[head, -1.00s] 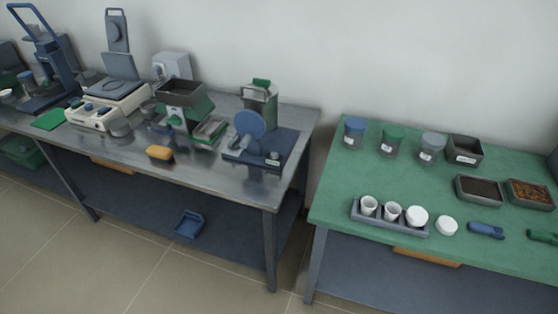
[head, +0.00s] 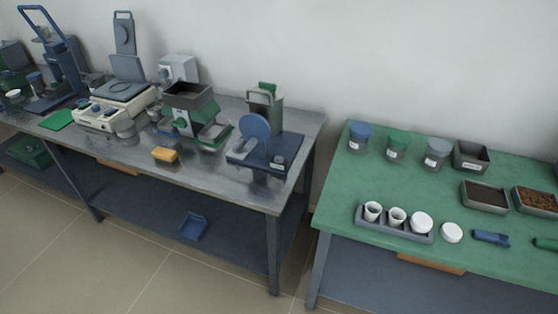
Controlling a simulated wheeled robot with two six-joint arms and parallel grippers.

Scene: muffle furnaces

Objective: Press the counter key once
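A counter key cannot be told apart at this size. Several machines stand on the steel bench (head: 230,192). A cream machine (head: 112,108) with small dark controls on its front and a raised grey lid is at the left. A green and grey machine (head: 188,112) with an open square hopper stands right of it. A device with a blue disc (head: 255,128) on a dark blue base (head: 282,150) is at the bench's right end. Neither of my grippers shows in the head view.
A green table (head: 370,185) stands to the right, across a narrow gap. It holds lidded jars (head: 397,145), trays (head: 484,196) and a grey rack (head: 390,229) with white cups. The tiled floor (head: 120,245) in front is clear.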

